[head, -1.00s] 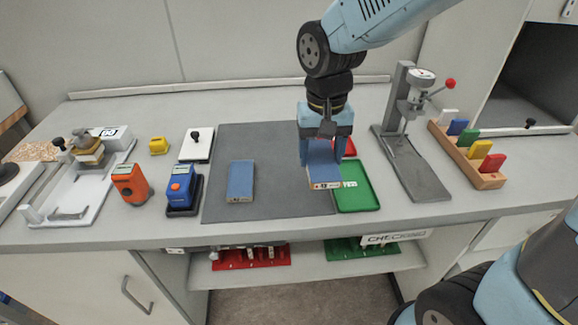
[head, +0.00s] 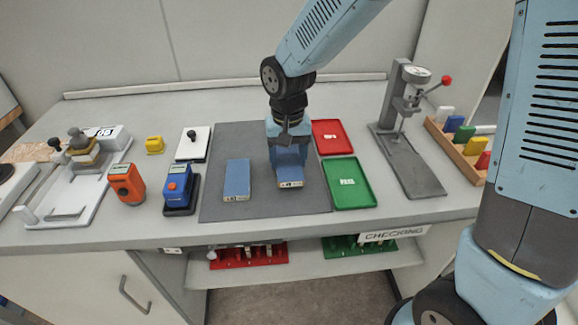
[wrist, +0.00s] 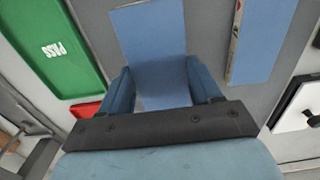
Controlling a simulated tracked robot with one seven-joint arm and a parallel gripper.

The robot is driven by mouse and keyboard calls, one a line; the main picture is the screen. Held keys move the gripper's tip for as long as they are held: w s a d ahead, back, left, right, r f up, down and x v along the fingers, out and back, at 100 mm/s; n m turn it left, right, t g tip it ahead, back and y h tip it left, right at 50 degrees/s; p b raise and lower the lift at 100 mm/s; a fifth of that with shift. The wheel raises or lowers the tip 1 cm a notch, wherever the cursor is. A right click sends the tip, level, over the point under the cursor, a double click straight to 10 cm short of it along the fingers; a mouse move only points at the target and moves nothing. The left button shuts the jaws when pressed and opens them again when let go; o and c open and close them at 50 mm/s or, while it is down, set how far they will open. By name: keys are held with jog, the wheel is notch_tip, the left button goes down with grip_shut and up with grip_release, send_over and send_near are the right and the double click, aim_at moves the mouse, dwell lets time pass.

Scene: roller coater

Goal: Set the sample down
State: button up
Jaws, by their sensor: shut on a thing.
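My gripper (head: 288,158) is shut on a blue sample block (head: 290,181) over the right part of the dark grey mat (head: 230,212). In the wrist view the held block (wrist: 150,40) lies between the two blue fingers. I cannot tell whether it touches the mat. A second blue block (head: 237,180) lies on the mat to the left, apart from the held one; it also shows in the wrist view (wrist: 262,40).
A green PASS tray (head: 348,197) and a red tray (head: 331,137) stand right of the mat. Beyond is a dial-gauge stand (head: 405,140). A blue meter (head: 178,186) and an orange meter (head: 126,184) stand left. Mat between the blocks is free.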

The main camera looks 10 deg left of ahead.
aim_at(288, 160)
jog(key=shift+f, duration=1.65)
jog(key=o, duration=1.1)
jog(key=shift+f, duration=0.1)
notch_tip(288, 160, up, 12)
jog(key=s+d+r+m+t, duration=0.1)
jog(key=d+r, duration=0.4)
jog(key=d, duration=0.4)
jog(key=s+d+r+t, duration=0.15)
jog(key=d+r, duration=0.25)
jog(key=d, duration=0.5)
jog(key=s+d+r+m+t, duration=0.1)
jog(key=s+d+r+t, duration=0.2)
jog(key=s+d, duration=0.5)
jog(key=d, duration=0.5)
jog(key=shift+s+m, duration=0.15)
jog(key=shift+m, duration=0.15)
